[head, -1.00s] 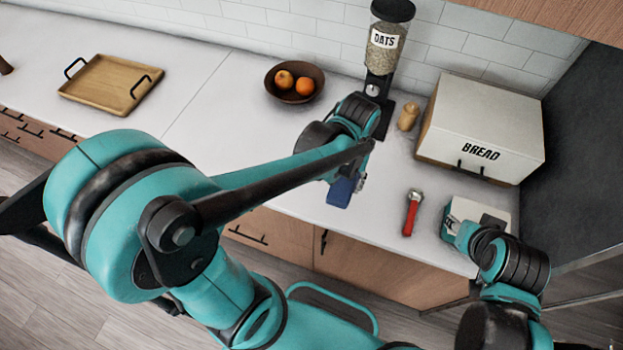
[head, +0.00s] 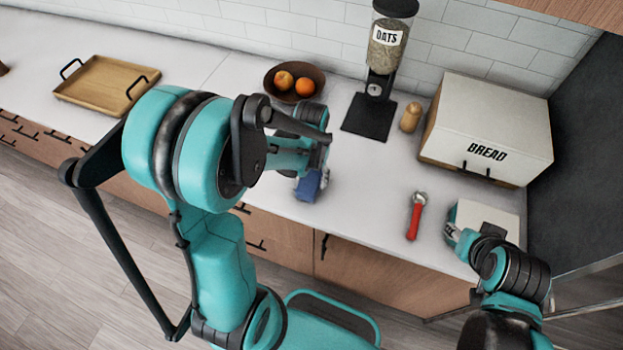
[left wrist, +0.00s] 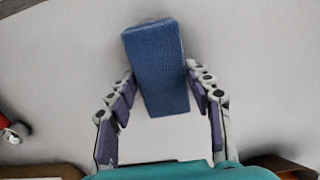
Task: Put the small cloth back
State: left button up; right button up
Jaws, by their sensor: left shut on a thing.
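The small cloth is a blue folded block (head: 310,188). It hangs from my left gripper (head: 320,172) above the front part of the white counter, below the fruit bowl. In the left wrist view the cloth (left wrist: 158,68) sits between the two fingers of my left gripper (left wrist: 162,78), which are shut on its sides. My left forearm hides part of the counter in the head view. My right gripper (head: 454,234) is at the left side of a white box at the lower right; its fingers are too small to read.
A red-handled tool (head: 415,216) lies on the counter, left of the white box (head: 490,214). Behind stand a fruit bowl (head: 271,80), an oats dispenser (head: 383,55), a wooden shaker (head: 411,117) and a bread box (head: 487,125). A wooden tray (head: 103,84) lies far left.

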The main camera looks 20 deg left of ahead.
aim_at(311, 179)
pick_arm(q)
jog(key=shift+f, duration=0.45)
jog(key=shift+r, duration=0.1)
jog(key=shift+c, duration=0.4)
jog(key=o, duration=1.1)
notch_tip(311, 179, up, 12)
jog(key=p, duration=0.4)
jog(key=shift+s+d+r+m+t, duration=0.1)
jog(key=shift+s+d+r+t, duration=0.4)
jog(key=shift+s+r+t, duration=0.75)
jog(key=shift+s+d+r+m+t, duration=0.1)
jog(key=shift+s+d+r+t, duration=0.45)
jog(key=shift+s+r+t, duration=0.55)
jog(key=shift+s+d+r+m+t, duration=0.1)
jog(key=shift+s+d+r+t, duration=0.4)
jog(key=shift+s+r+t, duration=0.7)
